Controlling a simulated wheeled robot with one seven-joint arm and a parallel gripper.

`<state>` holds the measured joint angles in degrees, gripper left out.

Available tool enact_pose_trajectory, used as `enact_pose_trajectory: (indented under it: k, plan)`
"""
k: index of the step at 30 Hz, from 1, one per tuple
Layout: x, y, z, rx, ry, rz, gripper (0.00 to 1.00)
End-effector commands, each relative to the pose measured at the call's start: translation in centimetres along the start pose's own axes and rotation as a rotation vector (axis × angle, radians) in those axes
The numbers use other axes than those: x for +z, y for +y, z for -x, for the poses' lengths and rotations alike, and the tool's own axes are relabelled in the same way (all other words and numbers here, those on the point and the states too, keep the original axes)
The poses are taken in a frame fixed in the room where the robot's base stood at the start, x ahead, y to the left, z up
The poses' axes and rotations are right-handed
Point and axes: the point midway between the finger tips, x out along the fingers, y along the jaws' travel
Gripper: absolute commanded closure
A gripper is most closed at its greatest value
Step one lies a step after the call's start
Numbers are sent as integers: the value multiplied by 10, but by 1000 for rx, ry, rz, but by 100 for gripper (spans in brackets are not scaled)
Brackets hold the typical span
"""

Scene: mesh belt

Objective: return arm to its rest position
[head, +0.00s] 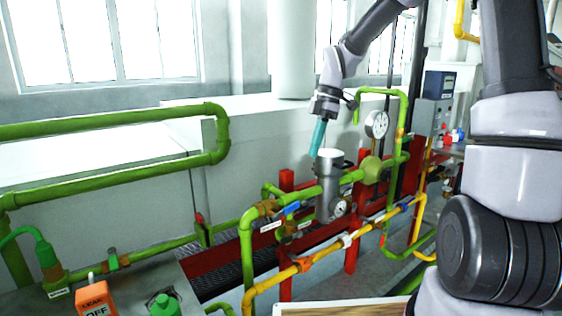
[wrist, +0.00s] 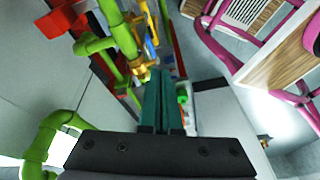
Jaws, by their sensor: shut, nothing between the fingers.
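My gripper (head: 316,141) shows at the end of my arm in the middle of the head view. Its teal fingers point down, just left of and in front of a grey cylinder on the pipework. In the wrist view the two teal fingers of my gripper (wrist: 161,80) lie side by side, closed, with nothing held. My arm (head: 345,58) reaches in from the top right and is bent. The finger tips appear above the pipes; their exact distance from the pipes I cannot tell.
Green pipes (head: 110,179), yellow pipes (head: 270,293) and the grey cylinder (head: 329,185) crowd the area below my gripper. A dial gauge (head: 377,124) stands to the right. An orange box marked OFF (head: 96,301) is at bottom left. A wooden-topped surface (wrist: 280,55) shows in the wrist view.

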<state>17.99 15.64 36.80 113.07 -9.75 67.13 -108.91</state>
Motion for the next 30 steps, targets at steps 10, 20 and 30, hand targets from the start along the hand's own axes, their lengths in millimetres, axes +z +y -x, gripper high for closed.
enact_pose_trajectory:
  k: [10,20,30]
  plan:
    - [23,-88,79,356,-67,-885,100]
    - [38,-180,129,637,318,-1652,100]
    - [44,-212,136,642,588,-1947,100]
